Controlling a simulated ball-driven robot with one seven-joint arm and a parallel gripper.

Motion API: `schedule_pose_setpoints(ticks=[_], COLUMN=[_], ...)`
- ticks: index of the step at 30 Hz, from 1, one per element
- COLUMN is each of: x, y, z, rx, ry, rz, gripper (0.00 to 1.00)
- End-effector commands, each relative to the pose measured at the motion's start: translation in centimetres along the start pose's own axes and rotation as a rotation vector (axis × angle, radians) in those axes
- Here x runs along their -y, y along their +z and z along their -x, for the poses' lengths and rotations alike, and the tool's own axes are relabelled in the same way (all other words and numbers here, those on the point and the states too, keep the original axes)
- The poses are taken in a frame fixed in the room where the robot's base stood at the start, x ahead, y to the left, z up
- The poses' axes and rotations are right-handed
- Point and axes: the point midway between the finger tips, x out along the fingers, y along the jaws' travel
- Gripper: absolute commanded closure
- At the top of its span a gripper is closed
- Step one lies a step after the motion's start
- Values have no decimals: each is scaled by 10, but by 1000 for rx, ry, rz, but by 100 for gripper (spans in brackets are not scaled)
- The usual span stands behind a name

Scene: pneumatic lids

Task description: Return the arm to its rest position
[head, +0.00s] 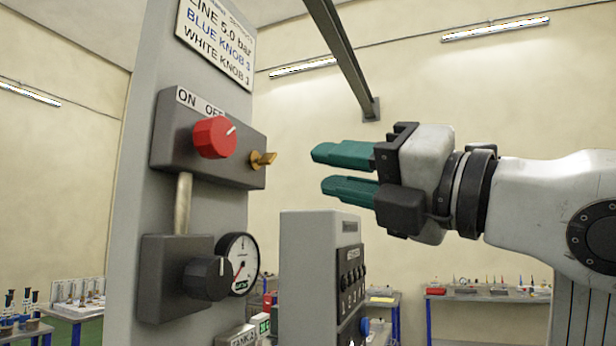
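My gripper (325,168) is in the right half of the head view, its two teal fingers pointing left. The fingers are spread with a clear gap and nothing between them. My white arm reaches in from the right edge.
A grey panel (138,180) on the left carries a black knob (208,278), a pressure gauge (240,262) and a sign (215,40). A grey control box (308,270) stands below my gripper. Benches (490,294) line the back. A dark beam (345,60) slants overhead.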

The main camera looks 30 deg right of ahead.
Motion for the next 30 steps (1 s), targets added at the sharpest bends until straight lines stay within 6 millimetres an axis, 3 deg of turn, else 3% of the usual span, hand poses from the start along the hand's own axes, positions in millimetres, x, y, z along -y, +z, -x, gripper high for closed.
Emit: schedule_pose_setpoints(ticks=[6, 24, 30], x=[0, 0, -12], y=[0, 0, -25], z=[16, 17, 21], rx=[1, 0, -85], ry=[0, 0, 203], rz=[1, 0, -68], gripper=[68, 68, 68])
